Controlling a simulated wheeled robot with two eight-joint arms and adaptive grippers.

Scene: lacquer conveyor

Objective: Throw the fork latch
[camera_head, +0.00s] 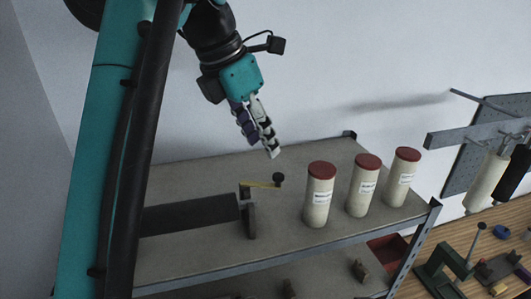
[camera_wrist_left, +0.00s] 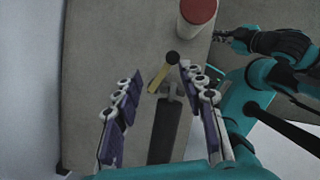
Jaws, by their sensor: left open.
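The fork latch shows in the head view as a yellow lever (camera_head: 260,184) with a black knob (camera_head: 279,178), on the end bracket (camera_head: 250,217) of a dark flat bar on the grey shelf. In the left wrist view the yellow lever (camera_wrist_left: 158,77) and black knob (camera_wrist_left: 171,58) appear between the fingers. My left gripper (camera_head: 262,140) is open and empty above the lever, apart from it. It also shows in the left wrist view (camera_wrist_left: 158,74). What seems to be my right gripper (camera_wrist_left: 222,36) is small at the upper right there; its jaws are unclear.
Three cream canisters with red lids stand right of the latch; the nearest (camera_head: 318,196) is closest to it. The dark bar (camera_head: 190,214) runs left. A wooden bench (camera_head: 490,245) with tools is at the lower right. The shelf behind the lever is bare.

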